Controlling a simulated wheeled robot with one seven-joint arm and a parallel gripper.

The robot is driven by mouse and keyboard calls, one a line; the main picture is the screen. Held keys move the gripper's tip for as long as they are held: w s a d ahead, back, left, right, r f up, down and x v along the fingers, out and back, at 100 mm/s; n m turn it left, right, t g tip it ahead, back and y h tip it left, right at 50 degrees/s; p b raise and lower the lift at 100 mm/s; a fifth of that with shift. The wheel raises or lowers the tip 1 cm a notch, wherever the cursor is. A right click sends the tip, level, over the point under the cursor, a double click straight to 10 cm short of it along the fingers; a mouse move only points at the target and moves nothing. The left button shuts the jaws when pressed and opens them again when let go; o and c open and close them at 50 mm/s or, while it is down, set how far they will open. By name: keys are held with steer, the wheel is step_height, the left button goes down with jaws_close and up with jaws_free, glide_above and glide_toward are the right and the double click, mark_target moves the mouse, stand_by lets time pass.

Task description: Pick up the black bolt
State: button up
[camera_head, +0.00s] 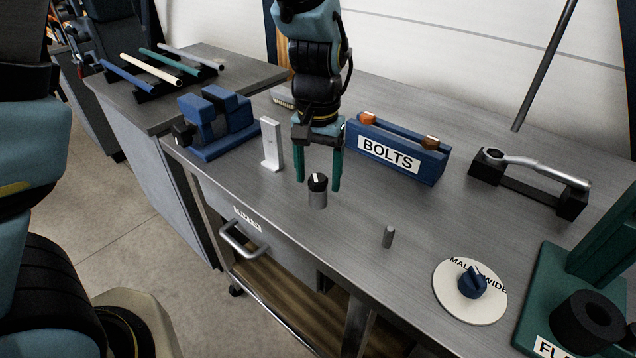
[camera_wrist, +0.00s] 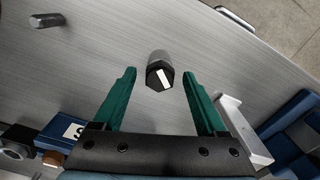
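The black bolt (camera_head: 317,190) stands upright on the grey worktop, with a black head marked by a white stripe and a grey shank below. It also shows in the wrist view (camera_wrist: 159,76), head towards the camera. My gripper (camera_head: 318,182) points down at it with two green fingers spread apart. In the wrist view my gripper (camera_wrist: 159,74) has one finger on each side of the bolt head, with clear gaps on both sides. It is open and holds nothing. How far the fingertips are above the worktop is hard to tell.
A white upright stand (camera_head: 271,144) and a blue vise (camera_head: 215,125) are left. A blue BOLTS holder (camera_head: 396,150) is behind right. A small grey pin (camera_head: 388,236), a dial (camera_head: 470,290) and a wrench on a black rest (camera_head: 530,180) are further right. The worktop around the bolt is clear.

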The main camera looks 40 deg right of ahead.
jaws_close()
stand_by(0.4)
